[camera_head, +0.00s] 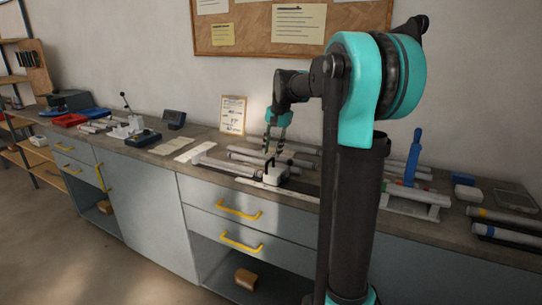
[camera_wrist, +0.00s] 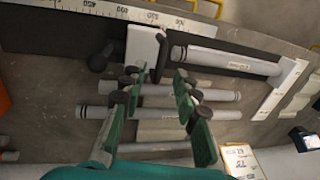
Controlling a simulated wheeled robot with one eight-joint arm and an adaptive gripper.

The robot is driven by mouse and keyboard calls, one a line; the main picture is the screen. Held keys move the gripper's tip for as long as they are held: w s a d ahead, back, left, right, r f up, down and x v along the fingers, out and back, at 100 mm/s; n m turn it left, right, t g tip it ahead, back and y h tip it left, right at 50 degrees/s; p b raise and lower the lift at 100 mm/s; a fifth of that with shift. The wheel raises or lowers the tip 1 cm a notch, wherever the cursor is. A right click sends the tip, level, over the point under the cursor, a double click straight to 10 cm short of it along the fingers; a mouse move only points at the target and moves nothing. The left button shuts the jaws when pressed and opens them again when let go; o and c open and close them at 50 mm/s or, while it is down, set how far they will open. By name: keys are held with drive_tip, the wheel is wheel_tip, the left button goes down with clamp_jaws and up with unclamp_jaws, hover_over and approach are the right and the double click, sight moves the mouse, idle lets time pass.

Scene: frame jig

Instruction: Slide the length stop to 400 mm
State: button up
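The length stop (camera_wrist: 143,50) is a white block with a dark upright handle (camera_wrist: 161,58) on its right side in the wrist view; it shows small in the head view (camera_head: 275,177). It stands beside a white scale (camera_wrist: 130,14) with printed numbers. I cannot read its exact setting. A grey labelled tube (camera_wrist: 222,61) lies to its right, ending near a white end plate (camera_wrist: 283,86). My gripper (camera_wrist: 156,75) is open, its green fingers with dark tips apart near the handle. It also hangs above the stop in the head view (camera_head: 274,150). Contact is not clear.
Several loose tubes (camera_wrist: 160,90) lie on the bench beside the jig, under my fingers. In the head view, a blue-handled tool (camera_head: 413,158) stands at right, and a framed card (camera_head: 232,115) stands behind.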

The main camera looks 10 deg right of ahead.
sight(274, 170)
drive_tip(key=shift+w+a+f, duration=0.1)
drive_tip(key=shift+a+f, duration=0.05)
drive_tip(key=shift+f, duration=0.55)
drive_tip(key=shift+w+a+f, duration=0.1)
drive_tip(key=shift+f, duration=0.55)
clamp_jaws()
